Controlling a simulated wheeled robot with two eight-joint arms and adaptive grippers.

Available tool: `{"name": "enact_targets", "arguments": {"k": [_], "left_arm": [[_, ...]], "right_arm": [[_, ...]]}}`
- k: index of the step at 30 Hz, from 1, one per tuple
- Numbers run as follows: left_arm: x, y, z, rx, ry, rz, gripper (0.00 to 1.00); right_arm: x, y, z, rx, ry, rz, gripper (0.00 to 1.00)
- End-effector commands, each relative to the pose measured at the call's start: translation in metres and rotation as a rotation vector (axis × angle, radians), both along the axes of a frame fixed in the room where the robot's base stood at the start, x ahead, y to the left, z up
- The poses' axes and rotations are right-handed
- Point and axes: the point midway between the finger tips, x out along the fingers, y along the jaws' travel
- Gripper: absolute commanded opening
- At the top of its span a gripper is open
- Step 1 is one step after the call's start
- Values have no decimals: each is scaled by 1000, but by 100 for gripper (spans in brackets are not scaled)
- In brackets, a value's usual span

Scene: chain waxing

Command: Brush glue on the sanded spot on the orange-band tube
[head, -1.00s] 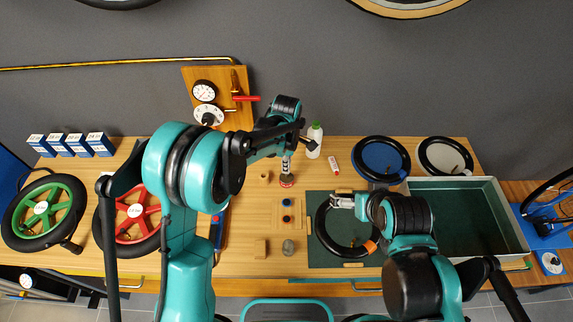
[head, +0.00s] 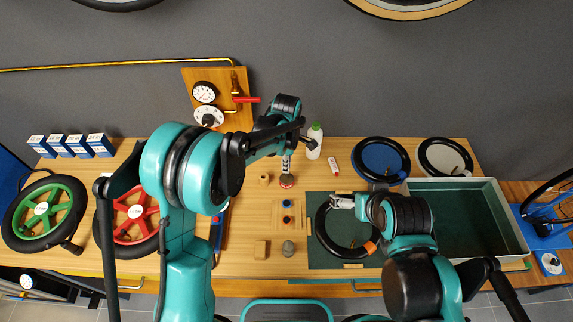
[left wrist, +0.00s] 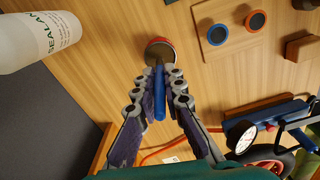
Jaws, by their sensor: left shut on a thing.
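The black tube (head: 324,238) with an orange band (head: 370,247) lies as a ring on the dark green mat (head: 318,262). The sanded spot cannot be made out. My left gripper (head: 287,166) points down just above a small round pot with a red rim (head: 287,182). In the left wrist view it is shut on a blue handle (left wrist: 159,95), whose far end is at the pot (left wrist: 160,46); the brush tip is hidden. My right gripper (head: 341,202) is at the tube's upper part; its finger gap is too small to judge.
A white sealant bottle (head: 314,142) stands behind the pot. A board with blue and red round pieces (head: 287,203) lies in front. A green-lined basin (head: 465,225) is at right, with two wheel discs (head: 381,160) behind. Red and green wheels (head: 44,213) are at left.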

Motion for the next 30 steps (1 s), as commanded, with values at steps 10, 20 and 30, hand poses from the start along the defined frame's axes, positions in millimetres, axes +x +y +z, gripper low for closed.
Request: {"name": "enact_targets", "arguments": {"k": [10,20,30], "left_arm": [[0,0,33,0,0,0,0],[0,0,60,0,0,0,0],[0,0,61,0,0,0,0]], "right_arm": [[0,0,20,0,0,0,100],[0,0,35,0,0,0,100],[0,0,35,0,0,0,100]]}}
